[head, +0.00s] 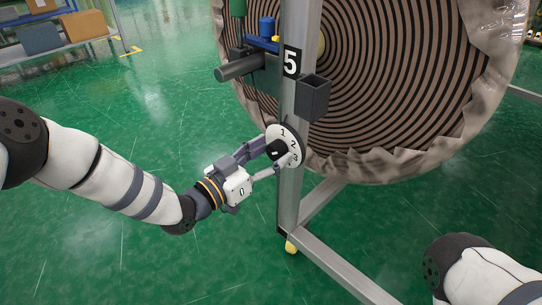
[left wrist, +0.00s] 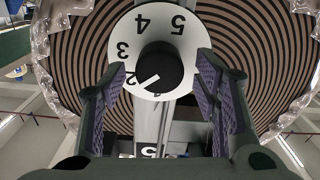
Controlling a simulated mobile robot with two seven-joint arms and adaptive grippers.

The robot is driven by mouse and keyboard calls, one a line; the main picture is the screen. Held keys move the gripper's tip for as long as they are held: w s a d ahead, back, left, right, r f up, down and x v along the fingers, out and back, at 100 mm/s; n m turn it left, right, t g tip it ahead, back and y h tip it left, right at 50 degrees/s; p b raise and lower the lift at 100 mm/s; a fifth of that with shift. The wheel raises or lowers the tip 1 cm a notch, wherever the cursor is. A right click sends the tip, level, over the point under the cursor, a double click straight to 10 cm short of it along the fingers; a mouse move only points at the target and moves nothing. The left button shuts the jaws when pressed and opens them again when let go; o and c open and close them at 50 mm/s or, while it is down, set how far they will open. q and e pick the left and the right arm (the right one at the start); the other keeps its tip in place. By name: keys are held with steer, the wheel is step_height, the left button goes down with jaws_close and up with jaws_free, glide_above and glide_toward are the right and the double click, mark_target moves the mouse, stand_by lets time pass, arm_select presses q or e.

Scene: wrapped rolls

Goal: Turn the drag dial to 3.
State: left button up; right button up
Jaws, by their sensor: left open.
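The drag dial (head: 289,136) is a white disc with black numbers and a black knob, mounted on the metal post. In the left wrist view the dial (left wrist: 147,24) appears upside down, with numbers 1 to 5 around the knob (left wrist: 165,66). The knob's white pointer line slants to the lower left, toward about the 2. My left gripper (head: 283,152) is at the dial with its fingers open. In the left wrist view the fingers (left wrist: 160,78) stand on either side of the knob, with gaps showing. My right gripper is out of view.
A large wrapped roll (head: 400,75) stands behind. A frame bar (head: 340,264) runs along the floor. Green floor is clear at left.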

arm_select(q)
steer(key=shift+w+d, duration=0.2)
steer(key=shift+w, duration=0.05)
steer(key=shift+c, duration=0.6)
steer(key=c, duration=1)
steer(key=shift+m, duration=0.3)
steer(key=m+p, duration=0.2)
steer(key=m, duration=0.2)
steer(key=shift+s+r+m+p, duration=0.1)
steer(key=shift+m+p, duration=0.2)
steer(key=shift+d+m+p, duration=0.1)
steer(key=shift+m+p, duration=0.65)
steer(key=shift+m, duration=1.45)
steer(key=shift+f, duration=0.2)
